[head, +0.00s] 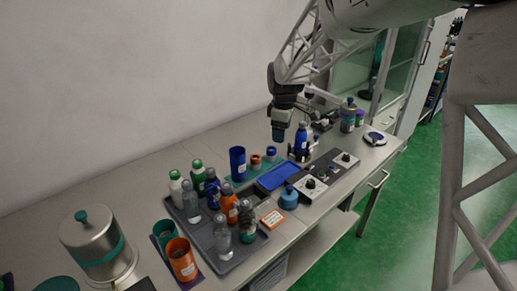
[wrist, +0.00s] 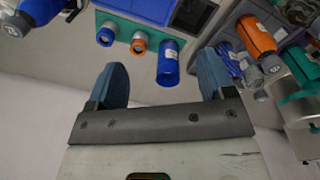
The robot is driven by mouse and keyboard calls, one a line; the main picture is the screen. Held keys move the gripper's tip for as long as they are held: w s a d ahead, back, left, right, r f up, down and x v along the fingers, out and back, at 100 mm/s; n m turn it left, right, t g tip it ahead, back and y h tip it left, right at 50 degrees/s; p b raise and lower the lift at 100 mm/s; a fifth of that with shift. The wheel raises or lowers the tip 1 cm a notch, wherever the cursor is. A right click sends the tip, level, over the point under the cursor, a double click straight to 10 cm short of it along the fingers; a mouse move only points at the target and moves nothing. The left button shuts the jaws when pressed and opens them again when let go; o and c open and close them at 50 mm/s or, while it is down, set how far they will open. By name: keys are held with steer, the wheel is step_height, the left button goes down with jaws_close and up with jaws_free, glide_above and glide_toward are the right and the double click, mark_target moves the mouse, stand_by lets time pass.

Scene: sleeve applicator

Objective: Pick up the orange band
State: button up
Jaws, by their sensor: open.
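The orange band (head: 255,161) is a small short ring standing on a teal mat (head: 236,183), between a tall blue cup (head: 237,164) and a small blue band (head: 271,154). In the wrist view the orange band (wrist: 139,43) shows beyond my fingertips, with the small blue band (wrist: 106,34) to its left and the blue cup (wrist: 170,62) to its right. My gripper (head: 279,138) hangs above the bench, beyond the bands in the head view. In the wrist view my gripper (wrist: 161,76) is open, with nothing held between its blue fingers.
A blue tray (head: 277,176) lies right of the mat. A grey tray (head: 222,262) with several bottles stands in front. A blue bottle (head: 301,138) stands close to the right of my gripper. Control boxes (head: 311,186) lie farther right.

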mark_target(254, 159)
steer(key=w+a+f+n, duration=0.2)
steer(key=w+a+f, duration=0.1)
steer(key=w+f, duration=0.1)
steer(key=w+a+f+n, duration=0.2)
steer(key=w+a+f, duration=0.2)
steer(key=w+a+f+n, duration=0.1)
steer(key=w+a+f, duration=0.2)
steer(key=w+f, duration=0.1)
steer(key=shift+a+f+n+g, duration=0.2)
steer(key=shift+f+n+g, duration=0.2)
steer(key=shift+f, duration=0.15)
steer(key=shift+f, duration=1.15)
steer(key=shift+f, duration=0.15)
steer(key=shift+f, duration=2.45)
steer(key=shift+c, duration=0.4)
steer(key=c, duration=0.9)
